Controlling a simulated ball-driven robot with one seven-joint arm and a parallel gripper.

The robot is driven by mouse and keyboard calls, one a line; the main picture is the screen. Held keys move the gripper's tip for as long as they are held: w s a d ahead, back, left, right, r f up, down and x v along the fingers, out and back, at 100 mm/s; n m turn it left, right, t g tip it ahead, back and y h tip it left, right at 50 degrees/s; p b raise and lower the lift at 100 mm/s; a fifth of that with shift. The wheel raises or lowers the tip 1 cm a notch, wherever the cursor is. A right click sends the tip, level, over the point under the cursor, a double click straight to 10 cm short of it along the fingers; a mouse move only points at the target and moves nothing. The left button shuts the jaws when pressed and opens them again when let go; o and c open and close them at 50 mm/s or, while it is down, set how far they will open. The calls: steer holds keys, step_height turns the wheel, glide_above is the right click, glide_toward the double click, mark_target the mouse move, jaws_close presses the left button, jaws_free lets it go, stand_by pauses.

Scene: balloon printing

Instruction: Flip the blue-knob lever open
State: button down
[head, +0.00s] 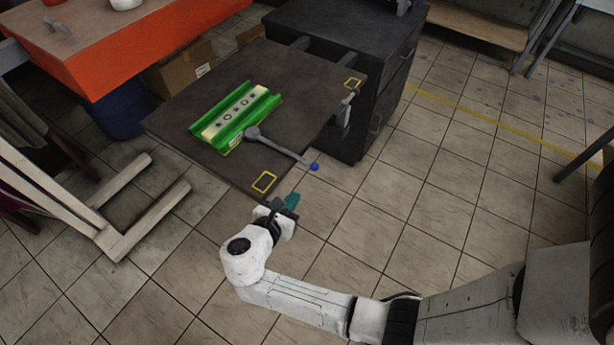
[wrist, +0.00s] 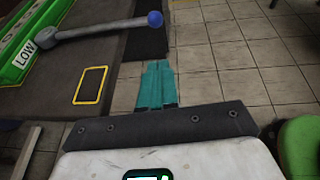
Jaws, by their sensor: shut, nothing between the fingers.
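The lever (head: 283,149) is a grey bar with a blue knob (head: 314,166) at its free end. Its pivot is at the green block's near side, and the bar points to the lower right, with the knob at the board's right edge. The lever also shows in the wrist view (wrist: 95,32), with the blue knob (wrist: 155,19) at its right end. My gripper (head: 292,201) has teal fingers, shut and empty, in front of and below the knob in the head view. In the wrist view the fingers (wrist: 157,83) point toward the knob, with a gap between them.
The green block (head: 235,110) with lettering lies on a dark board (head: 185,115). A yellow rectangle (head: 264,182) marks the board near the lever. A dark drawer cabinet (head: 345,60) stands behind it. An orange table (head: 110,50) is at upper left. Open tiled floor lies to the right.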

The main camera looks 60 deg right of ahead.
steer(key=w+d+f+p, duration=0.1)
steer(key=d, duration=0.7)
steer(key=shift+d, duration=0.3)
steer(key=shift+w, duration=0.15)
